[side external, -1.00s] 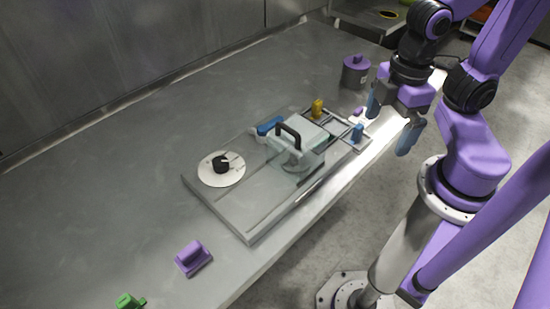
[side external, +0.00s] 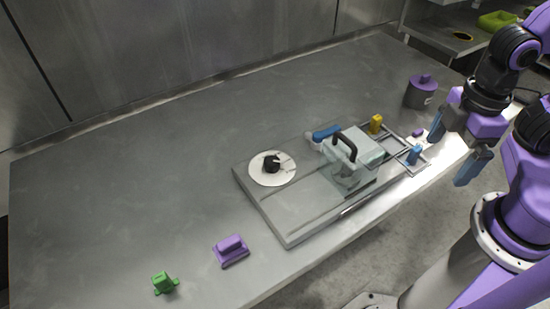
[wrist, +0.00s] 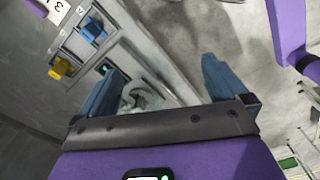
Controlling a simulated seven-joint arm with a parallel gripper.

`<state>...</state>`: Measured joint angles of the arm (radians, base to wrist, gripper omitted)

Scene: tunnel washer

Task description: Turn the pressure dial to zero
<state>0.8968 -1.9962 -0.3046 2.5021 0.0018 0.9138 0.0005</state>
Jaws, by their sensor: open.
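The dial is a round white plate (side external: 259,178) with a black knob (side external: 271,164) in its middle, on the left part of the grey base panel (side external: 290,227). A dark pointer extends from the knob toward the right; scale marks are too small to read. My gripper (side external: 452,157) is open and empty, pointing down beyond the panel's right end near the bench's front edge, well away from the dial. In the wrist view, my gripper (wrist: 164,72) shows two spread blue fingers with nothing between them. The dial is not visible there.
A clear box with a black handle (side external: 344,147) stands on the panel between dial and gripper. A rail frame carries yellow (side external: 376,123) and blue (side external: 413,154) blocks. A purple-lidded pot (side external: 420,93), purple block (side external: 230,249) and green piece (side external: 164,283) sit on the bench. Its left side is clear.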

